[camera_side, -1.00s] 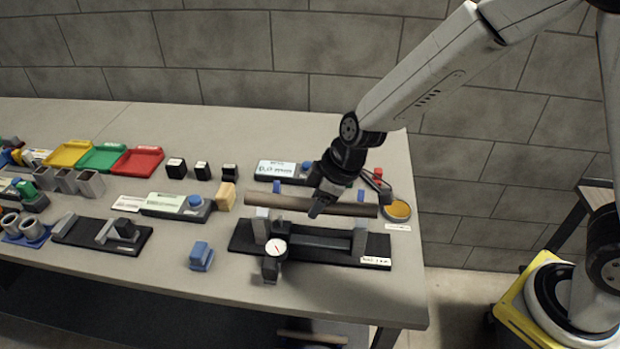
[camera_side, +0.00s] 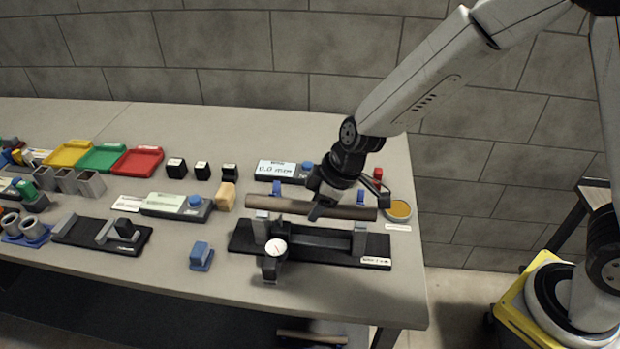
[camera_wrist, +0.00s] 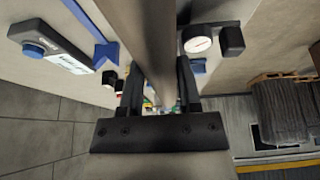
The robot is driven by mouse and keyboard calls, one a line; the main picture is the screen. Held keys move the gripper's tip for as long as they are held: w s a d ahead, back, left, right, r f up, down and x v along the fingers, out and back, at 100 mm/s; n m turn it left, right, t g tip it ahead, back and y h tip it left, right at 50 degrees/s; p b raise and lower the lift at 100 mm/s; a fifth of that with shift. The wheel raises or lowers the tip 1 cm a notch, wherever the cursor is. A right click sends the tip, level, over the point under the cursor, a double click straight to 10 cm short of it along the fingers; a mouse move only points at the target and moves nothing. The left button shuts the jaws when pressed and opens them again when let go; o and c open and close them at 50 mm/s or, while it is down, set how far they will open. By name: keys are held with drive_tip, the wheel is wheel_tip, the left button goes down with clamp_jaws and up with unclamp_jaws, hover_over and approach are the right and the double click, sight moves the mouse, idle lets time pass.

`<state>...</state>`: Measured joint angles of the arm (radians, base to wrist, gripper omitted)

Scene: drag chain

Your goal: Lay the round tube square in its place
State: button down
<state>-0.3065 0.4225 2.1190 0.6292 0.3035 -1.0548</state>
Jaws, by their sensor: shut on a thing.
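The round tube (camera_side: 275,206) is a long brown-grey bar held level by my gripper (camera_side: 316,213). The gripper is shut on it right of its middle. In the wrist view the tube (camera_wrist: 153,40) runs between the two fingers (camera_wrist: 160,95). The black fixture base (camera_side: 310,252) with grey upright supports (camera_side: 360,238) and a dial gauge (camera_side: 275,248) lies under and in front of the tube. The tube is roughly parallel to the base. Whether it touches the supports, I cannot tell. The dial gauge (camera_wrist: 197,40) also shows in the wrist view.
Behind the tube stand blue stands (camera_side: 277,187) and a display box (camera_side: 277,170). A round yellow-topped dish (camera_side: 399,210) is at the right, near the table edge. A blue block (camera_side: 201,256) is left of the fixture. The table's front left is partly clear.

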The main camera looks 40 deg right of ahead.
drive_tip(key=shift+f, duration=1.15)
idle(0.9)
idle(0.5)
drive_tip(key=shift+c, duration=1.1)
unclamp_jaws()
drive_tip(key=shift+d+r, duration=0.1)
drive_tip(key=shift+r, duration=0.05)
drive_tip(key=shift+v, duration=3.75)
drive_tip(key=s+d+f+m+h, duration=0.2)
drive_tip(key=s+d+m, duration=0.7)
drive_tip(key=d, duration=0.5)
drive_tip(key=shift+s+f+g+h, duration=0.15)
drive_tip(key=shift+s+g+h, duration=0.15)
drive_tip(key=shift+s+h, duration=0.35)
